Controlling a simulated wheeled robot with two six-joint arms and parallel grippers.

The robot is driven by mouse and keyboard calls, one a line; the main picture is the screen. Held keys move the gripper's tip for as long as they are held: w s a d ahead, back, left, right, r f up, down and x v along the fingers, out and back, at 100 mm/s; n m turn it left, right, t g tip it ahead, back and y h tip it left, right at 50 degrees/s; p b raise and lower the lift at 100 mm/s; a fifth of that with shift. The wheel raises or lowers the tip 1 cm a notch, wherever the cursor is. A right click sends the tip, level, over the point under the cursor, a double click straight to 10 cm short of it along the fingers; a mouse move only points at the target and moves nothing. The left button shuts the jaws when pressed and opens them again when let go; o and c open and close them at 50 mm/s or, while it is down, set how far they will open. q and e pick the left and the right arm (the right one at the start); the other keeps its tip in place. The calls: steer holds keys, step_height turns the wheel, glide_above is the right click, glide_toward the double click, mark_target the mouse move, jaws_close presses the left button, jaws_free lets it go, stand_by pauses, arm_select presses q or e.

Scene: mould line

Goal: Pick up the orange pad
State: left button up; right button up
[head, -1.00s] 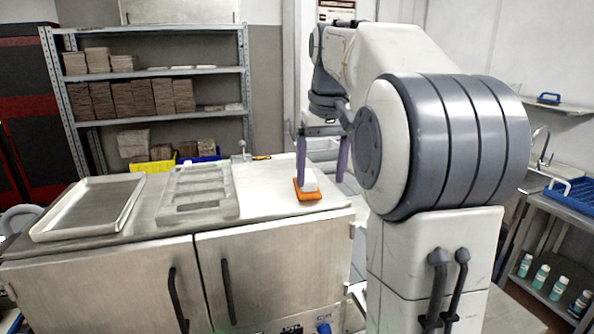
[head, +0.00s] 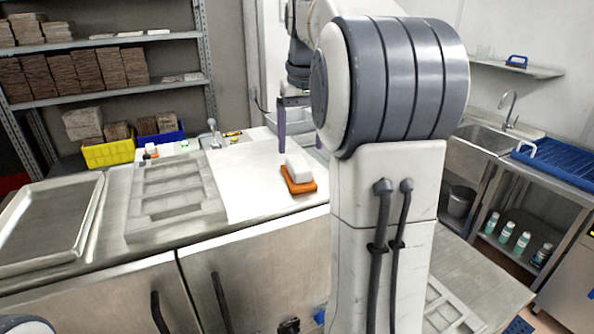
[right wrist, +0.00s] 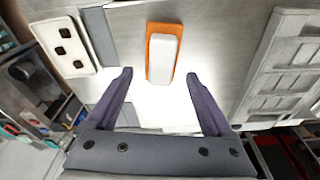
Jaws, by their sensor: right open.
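The orange pad (head: 304,187) lies flat on the white right part of the steel counter, near its front edge. A white block, perhaps its grip, sits on top of it. In the right wrist view the pad (right wrist: 151,48) is at the upper middle, beyond and between the fingertips. My right gripper (right wrist: 160,73) is open and empty, its two purple fingers apart and not around the pad. In the head view one finger shows just behind and left of the pad; my arm hides much of the rest. My left gripper is not in view.
A grey mould tray (head: 172,195) and a metal tray (head: 50,215) stand left of the pad on the counter. A yellow bin (head: 108,153) and a shelf of brown stacks are behind. A sink (head: 480,138) and a blue rack (head: 560,170) are at the right.

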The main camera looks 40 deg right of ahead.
mark_target(298, 163)
steer(key=f+p, duration=0.1)
steer(key=f, duration=0.1)
steer(key=w+f+p, duration=0.1)
steer(key=f, duration=0.1)
steer(key=shift+f, duration=0.9)
steer(key=shift+f, duration=0.2)
steer(key=c, duration=1.1)
